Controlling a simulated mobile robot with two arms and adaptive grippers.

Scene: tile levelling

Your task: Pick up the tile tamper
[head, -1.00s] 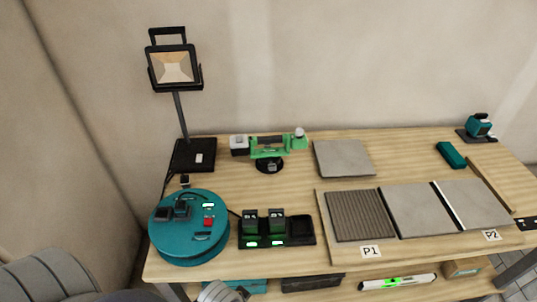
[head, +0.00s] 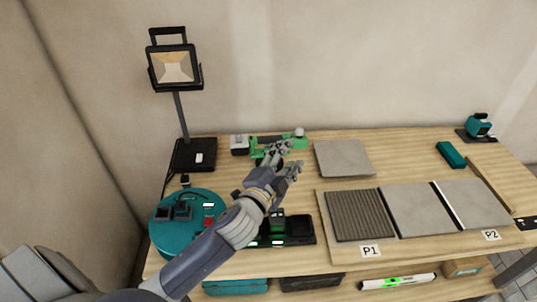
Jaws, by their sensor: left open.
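The green tool with a grey block at its left end and a pale knob at its right end, which looks like the tile tamper (head: 298,142), stands at the back middle of the workbench. My left gripper (head: 289,159) is open at its front side, with the fingers pointing toward it. The hand covers the tool's middle and its round black foot. I cannot tell whether the fingers touch it. My right gripper is not in view.
My left forearm passes over the teal round case (head: 178,243) and the black charger (head: 302,229). A work lamp (head: 175,67) stands at the back left. A loose grey tile (head: 343,158) lies right of the tool, behind the tiled board (head: 327,248). A teal block (head: 451,155) lies farther right.

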